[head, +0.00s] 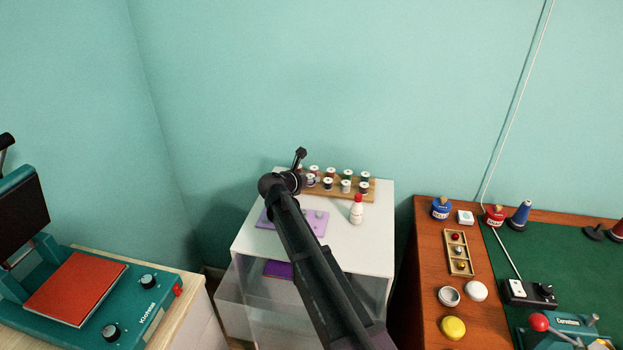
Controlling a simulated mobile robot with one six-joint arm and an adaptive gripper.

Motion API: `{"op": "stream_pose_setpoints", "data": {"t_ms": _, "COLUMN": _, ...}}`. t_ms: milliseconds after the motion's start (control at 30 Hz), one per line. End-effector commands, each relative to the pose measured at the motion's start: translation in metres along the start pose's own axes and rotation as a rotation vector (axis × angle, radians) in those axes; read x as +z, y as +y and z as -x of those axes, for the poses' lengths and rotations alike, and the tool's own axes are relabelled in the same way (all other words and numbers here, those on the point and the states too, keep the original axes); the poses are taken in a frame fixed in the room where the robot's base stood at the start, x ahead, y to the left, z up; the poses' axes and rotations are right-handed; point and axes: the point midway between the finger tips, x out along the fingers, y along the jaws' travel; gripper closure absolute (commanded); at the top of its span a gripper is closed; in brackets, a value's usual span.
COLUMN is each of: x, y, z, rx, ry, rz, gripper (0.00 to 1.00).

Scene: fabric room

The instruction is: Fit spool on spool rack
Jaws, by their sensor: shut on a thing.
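The wooden spool rack (370,196) stands at the back of the white cabinet top, with several white-ended spools (346,186) in two rows on it. My gripper (293,182) is at the far end of my dark arm, by the rack's left end. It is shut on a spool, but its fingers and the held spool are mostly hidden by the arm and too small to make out. I cannot tell whether the held spool touches the rack.
A white bottle with a red cap (356,211) stands in front of the rack. A purple board (311,224) lies partly under my arm. A heat press (90,290) is at left; a brown table (428,275) with jars and tools is at right.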

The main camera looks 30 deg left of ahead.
Motion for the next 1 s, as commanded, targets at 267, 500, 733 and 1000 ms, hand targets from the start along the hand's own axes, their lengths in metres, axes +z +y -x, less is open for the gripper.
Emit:
{"op": "stream_pose_setpoints", "data": {"t_ms": 267, "x": -0.0050, "y": -0.0002, "z": -0.0023, "rx": 0.000, "ry": 0.000, "rz": 0.000, "gripper": 0.83}}
{"op": "stream_pose_setpoints", "data": {"t_ms": 500, "x": -0.0054, "y": -0.0003, "z": -0.0026, "rx": 0.000, "ry": 0.000, "rz": 0.000, "gripper": 0.83}}
{"op": "stream_pose_setpoints", "data": {"t_ms": 733, "x": -0.0053, "y": -0.0004, "z": -0.0026, "rx": -0.001, "ry": 0.000, "rz": 0.000, "gripper": 0.83}}
{"op": "stream_pose_setpoints", "data": {"t_ms": 1000, "x": -0.0053, "y": -0.0005, "z": -0.0028, "rx": -0.001, "ry": 0.000, "rz": 0.000, "gripper": 0.23}}
